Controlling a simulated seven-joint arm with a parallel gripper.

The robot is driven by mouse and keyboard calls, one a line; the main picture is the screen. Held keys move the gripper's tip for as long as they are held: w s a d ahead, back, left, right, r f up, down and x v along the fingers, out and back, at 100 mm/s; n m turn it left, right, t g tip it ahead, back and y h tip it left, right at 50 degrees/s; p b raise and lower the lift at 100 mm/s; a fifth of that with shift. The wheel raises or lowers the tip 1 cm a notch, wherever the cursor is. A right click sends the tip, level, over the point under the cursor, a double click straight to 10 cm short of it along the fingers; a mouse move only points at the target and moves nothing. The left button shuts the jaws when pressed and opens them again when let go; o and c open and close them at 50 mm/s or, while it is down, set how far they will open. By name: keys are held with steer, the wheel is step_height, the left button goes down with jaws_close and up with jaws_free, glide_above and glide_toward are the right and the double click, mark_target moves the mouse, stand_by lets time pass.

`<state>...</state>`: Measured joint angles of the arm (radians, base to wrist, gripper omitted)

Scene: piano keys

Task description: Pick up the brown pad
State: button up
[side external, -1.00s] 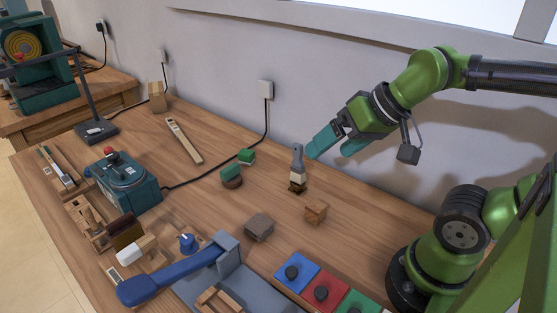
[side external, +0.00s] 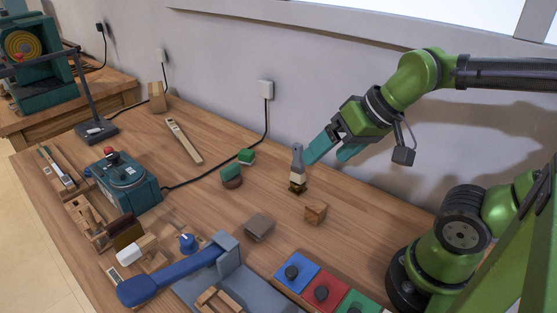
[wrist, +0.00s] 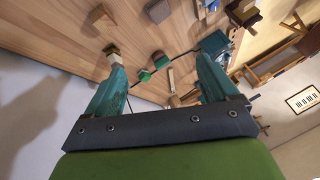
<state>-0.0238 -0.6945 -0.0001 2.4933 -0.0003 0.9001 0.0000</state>
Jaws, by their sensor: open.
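A darker brown upright piece (side external: 126,232) stands among wooden parts at the left; I cannot tell for sure which is the brown pad. My gripper (side external: 326,157) is open and empty, above the table at the right rear, well away from both. In the wrist view its two teal fingers (wrist: 158,68) are spread wide with nothing held.
A wooden block (side external: 316,213) is right of the grey-brown pad. Green-topped blocks (side external: 232,175) lie behind it. A blue lever (side external: 175,283) and coloured button panels (side external: 324,290) fill the front.

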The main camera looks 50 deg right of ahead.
steer(key=w+a+f+n+g+h, duration=0.1)
steer(key=w+a+f+n+g, duration=0.15)
steer(key=w, duration=0.35)
steer(key=w+a+f+n+g+h, duration=0.1)
steer(key=w+a+f+g, duration=0.3)
steer(key=w, duration=0.3)
glide_above(259, 223)
steer(key=f, duration=1)
steer(key=shift+w+d+f, duration=0.15)
steer(key=shift+w+f, duration=0.1)
steer(key=shift+f, duration=0.15)
steer(key=shift+s+f, duration=0.15)
steer(key=shift+f, duration=2.7)
steer(key=c, duration=1.1)
steer(key=shift+o, duration=0.2)
steer(key=shift+r, duration=0.1)
